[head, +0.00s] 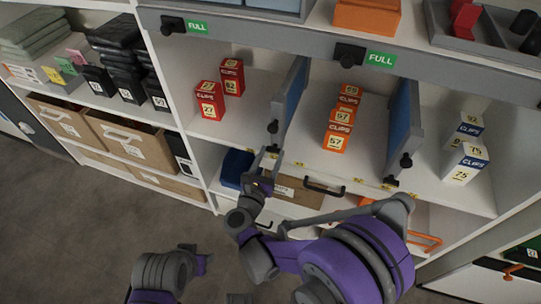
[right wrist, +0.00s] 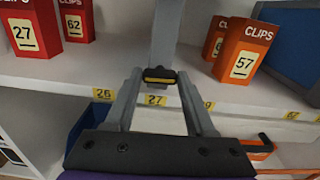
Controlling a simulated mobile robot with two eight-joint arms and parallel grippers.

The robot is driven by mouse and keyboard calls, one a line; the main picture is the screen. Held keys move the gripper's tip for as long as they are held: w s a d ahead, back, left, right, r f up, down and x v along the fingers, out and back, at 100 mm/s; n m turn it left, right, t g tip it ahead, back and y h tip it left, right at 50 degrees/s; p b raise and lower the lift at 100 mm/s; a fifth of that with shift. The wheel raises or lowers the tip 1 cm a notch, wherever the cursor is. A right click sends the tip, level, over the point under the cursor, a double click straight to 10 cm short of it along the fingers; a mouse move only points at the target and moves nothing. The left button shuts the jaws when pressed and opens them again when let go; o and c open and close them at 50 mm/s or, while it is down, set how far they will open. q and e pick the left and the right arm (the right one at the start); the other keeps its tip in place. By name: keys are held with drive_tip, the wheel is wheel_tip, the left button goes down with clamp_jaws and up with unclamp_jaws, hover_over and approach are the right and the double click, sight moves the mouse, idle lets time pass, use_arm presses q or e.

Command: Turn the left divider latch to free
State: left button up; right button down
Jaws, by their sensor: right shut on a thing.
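The left divider (head: 291,97) is an upright blue-grey panel on the middle shelf, between the red and orange cartons. Its latch (right wrist: 160,76), a small black bar with a yellow edge, is at the divider's lower front edge, just above the shelf lip. My right gripper (head: 267,158) reaches up to it, and in the right wrist view its two grey fingers (right wrist: 160,80) are shut on the latch from both sides. The bar lies roughly level in that view. My left gripper (head: 202,263) is low over the floor, away from the shelf; its fingers do not show clearly.
Red cartons (head: 209,101) stand left of the divider and orange cartons (head: 337,131) right of it. A right divider (head: 402,97) with black knobs stands farther right, beside white-blue cartons (head: 464,163).

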drive_tip(key=n, duration=0.4)
drive_tip(key=shift+n, duration=0.4)
drive_tip(key=n, duration=0.9)
drive_tip(key=shift+w+b, duration=0.1)
drive_tip(key=shift+b, duration=0.2)
drive_tip(key=shift+n, duration=1.7)
drive_tip(key=shift+c, duration=1.2)
unclamp_jaws()
drive_tip(key=shift+f, duration=0.1)
